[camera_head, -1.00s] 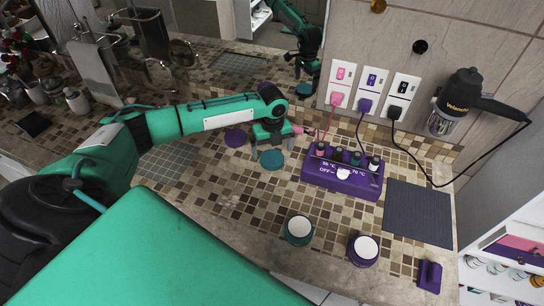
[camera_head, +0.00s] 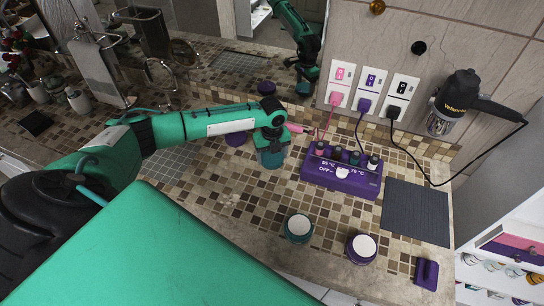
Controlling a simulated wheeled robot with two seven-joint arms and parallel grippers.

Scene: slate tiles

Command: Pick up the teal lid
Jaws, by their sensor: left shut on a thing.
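The teal lid (camera_head: 271,161) is a small round piece on the tiled counter left of the purple heater. My left gripper (camera_head: 271,159) comes down over it from above and is shut on it, with the fingers at its sides. The gripper partly covers the lid. I cannot tell whether the lid still touches the counter. My right gripper is not in view.
A purple lid (camera_head: 236,137) lies just left of the gripper. A purple heater (camera_head: 340,180) holding several small bottles stands to the right, its cord near my wrist. Two white-topped jars, teal (camera_head: 298,228) and purple (camera_head: 362,248), stand nearer the front edge. The grey mat (camera_head: 416,212) is bare.

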